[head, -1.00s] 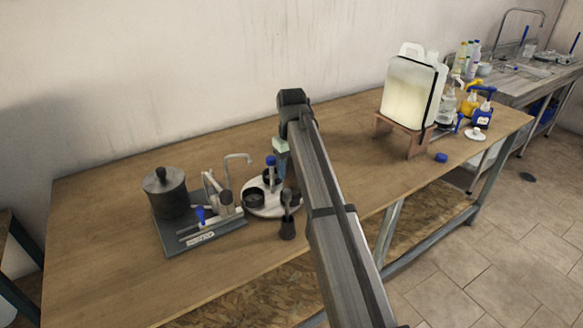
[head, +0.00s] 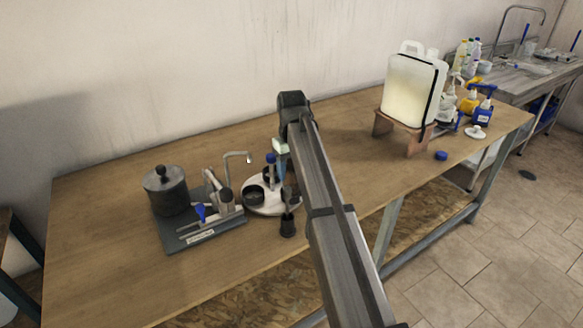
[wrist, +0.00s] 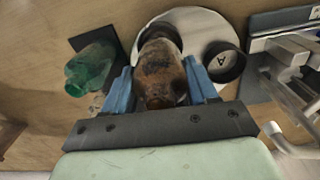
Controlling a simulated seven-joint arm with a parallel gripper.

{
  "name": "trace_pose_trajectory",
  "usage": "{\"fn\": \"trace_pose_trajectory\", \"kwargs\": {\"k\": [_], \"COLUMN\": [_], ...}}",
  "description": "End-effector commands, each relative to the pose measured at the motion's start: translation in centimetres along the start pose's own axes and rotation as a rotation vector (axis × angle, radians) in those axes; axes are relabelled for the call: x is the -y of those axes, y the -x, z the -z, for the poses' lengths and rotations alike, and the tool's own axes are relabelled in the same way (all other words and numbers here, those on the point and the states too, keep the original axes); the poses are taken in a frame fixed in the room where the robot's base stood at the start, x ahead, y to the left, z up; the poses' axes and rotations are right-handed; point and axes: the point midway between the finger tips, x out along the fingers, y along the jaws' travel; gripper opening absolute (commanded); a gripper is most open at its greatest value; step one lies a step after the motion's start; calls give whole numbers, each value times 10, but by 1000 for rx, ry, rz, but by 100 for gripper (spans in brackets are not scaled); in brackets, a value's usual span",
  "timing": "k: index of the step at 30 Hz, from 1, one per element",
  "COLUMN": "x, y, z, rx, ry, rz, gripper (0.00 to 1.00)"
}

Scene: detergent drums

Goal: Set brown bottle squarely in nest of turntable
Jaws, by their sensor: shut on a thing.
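The brown bottle (wrist: 163,70), mottled and dark, is between the two blue fingers of my gripper (wrist: 165,88) in the wrist view. My gripper is shut on it. Its neck points toward the camera, and its lower end is over a black-rimmed nest (wrist: 161,32) of the white turntable (wrist: 205,25). I cannot tell whether its base touches the nest floor or sits square. In the head view the turntable (head: 258,209) stands on the bench, and my arm hides most of the gripper and bottle.
A green bottle (wrist: 90,70) is near my gripper on the other side. A grey station with a bent spout (head: 237,155) and a dark pot (head: 166,190) stands left of the turntable. A large jug (head: 410,90) stands farther right.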

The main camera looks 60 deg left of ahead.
Motion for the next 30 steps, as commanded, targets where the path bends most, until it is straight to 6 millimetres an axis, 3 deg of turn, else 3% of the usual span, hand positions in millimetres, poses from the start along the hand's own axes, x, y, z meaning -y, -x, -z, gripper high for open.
{"fn": "trace_pose_trajectory", "kwargs": {"k": [14, 30], "x": [0, 0], "y": [-1, -16], "z": [0, 0], "rx": [0, 1], "ry": [0, 0], "rz": [0, 0], "gripper": [29, 29]}}
